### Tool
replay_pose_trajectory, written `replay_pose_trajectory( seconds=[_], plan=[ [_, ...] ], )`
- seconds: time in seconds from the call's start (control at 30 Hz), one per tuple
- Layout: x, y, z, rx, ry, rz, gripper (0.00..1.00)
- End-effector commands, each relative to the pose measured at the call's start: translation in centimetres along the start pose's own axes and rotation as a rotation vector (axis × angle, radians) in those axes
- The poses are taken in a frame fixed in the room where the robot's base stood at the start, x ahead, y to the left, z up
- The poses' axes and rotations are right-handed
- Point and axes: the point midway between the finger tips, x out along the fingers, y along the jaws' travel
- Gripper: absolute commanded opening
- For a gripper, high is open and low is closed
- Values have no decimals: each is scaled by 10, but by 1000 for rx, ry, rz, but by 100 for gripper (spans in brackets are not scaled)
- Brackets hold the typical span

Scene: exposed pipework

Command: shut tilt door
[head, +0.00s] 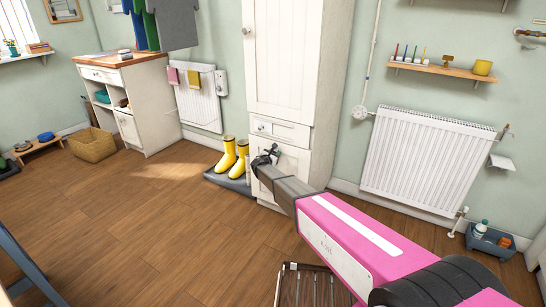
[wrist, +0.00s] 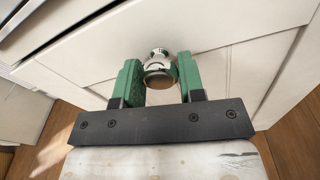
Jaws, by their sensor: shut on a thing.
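The tilt door (head: 291,166) is the white panelled front at the bottom of the tall white cabinet, below a small drawer. It also fills much of the wrist view (wrist: 232,65). My gripper (head: 265,158) is at the upper part of this door and partly covers it in the head view. In the wrist view, the two green fingers (wrist: 159,82) are shut on a round metal knob (wrist: 157,66) on the door. A dark gap shows along an edge at the upper left of the wrist view. How far the door leans out is hard to tell.
Yellow boots (head: 235,158) stand on a dark tray just left of the tilt door. A drawer (head: 280,131) with its own knob is above it. A white radiator (head: 425,160) is on the wall at right.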

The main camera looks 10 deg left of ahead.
Motion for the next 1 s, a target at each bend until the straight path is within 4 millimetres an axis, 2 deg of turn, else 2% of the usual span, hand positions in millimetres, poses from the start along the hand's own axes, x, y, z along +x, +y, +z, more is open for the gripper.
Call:
replay_pose_trajectory(
  seconds=[0.1,0.43,0.47,0.5,0.53,1.0],
  plan=[
    [6,1,1,-3,-3,1,0],
    [9,2,2,-2,-4,0,0],
    [9,2,2,-2,-4,1,43],
    [9,2,2,-2,-4,1,56],
    [9,1,2,-2,-4,0,62],
    [9,-4,1,3,-3,-10,62]
  ],
)
